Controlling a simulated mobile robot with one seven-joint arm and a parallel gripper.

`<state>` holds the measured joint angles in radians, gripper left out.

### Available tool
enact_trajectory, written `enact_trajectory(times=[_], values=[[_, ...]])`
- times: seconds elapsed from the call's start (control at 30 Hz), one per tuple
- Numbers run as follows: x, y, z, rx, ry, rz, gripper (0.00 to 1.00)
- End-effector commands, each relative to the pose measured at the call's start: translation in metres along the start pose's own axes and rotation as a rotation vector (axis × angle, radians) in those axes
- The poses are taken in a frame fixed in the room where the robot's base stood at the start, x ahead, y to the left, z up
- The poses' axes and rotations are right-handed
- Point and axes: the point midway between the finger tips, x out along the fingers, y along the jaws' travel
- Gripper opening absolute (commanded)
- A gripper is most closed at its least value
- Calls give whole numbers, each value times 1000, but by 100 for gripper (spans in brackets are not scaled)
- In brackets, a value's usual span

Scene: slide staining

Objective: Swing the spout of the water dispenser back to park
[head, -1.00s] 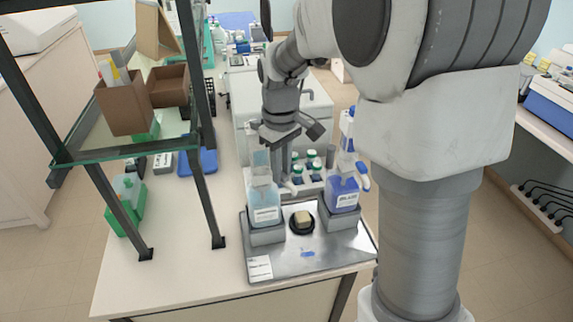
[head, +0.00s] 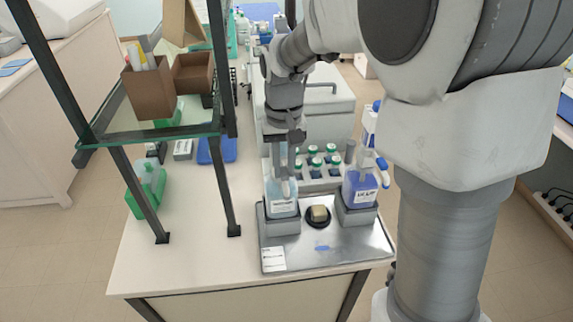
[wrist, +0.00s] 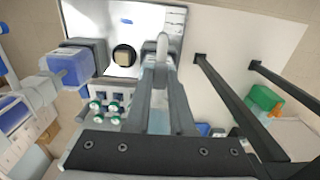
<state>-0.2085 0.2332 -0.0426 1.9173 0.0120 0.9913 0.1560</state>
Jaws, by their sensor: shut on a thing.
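The water dispenser (head: 282,206) is a clear bottle with pale blue liquid and a white label, standing in a grey holder on the left of the steel tray (head: 330,255). Its white spout (wrist: 162,44) shows between my fingertips in the wrist view, pointing towards the tray's front side. My gripper (head: 284,176) is over the dispenser's top from above, shut on the spout. In the wrist view my gripper (wrist: 161,62) hides much of the bottle. The spout's tip lies beside, not over, the round black stand (wrist: 124,57).
A second dispenser with blue-violet liquid (head: 359,190) stands at the tray's right. Several green-capped bottles (head: 314,161) stand behind. A dark-framed glass shelf (head: 150,134) rises close on the left.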

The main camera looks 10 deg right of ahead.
Motion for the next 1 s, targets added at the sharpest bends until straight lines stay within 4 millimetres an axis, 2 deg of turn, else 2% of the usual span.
enact_trajectory(times=[0.37, 0.4, 0.53, 0.57, 0.87, 1.0], values=[[-1, 0, -1, 4, 3, 0, 0], [-1, 0, -1, 4, 3, 0, 27], [-1, 0, 0, 3, 2, 0, 50], [-1, 0, 0, 3, 2, 0, 52], [-1, 0, 0, 3, 1, 0, 52], [-14, 0, -1, 3, 3, 0, 52]])
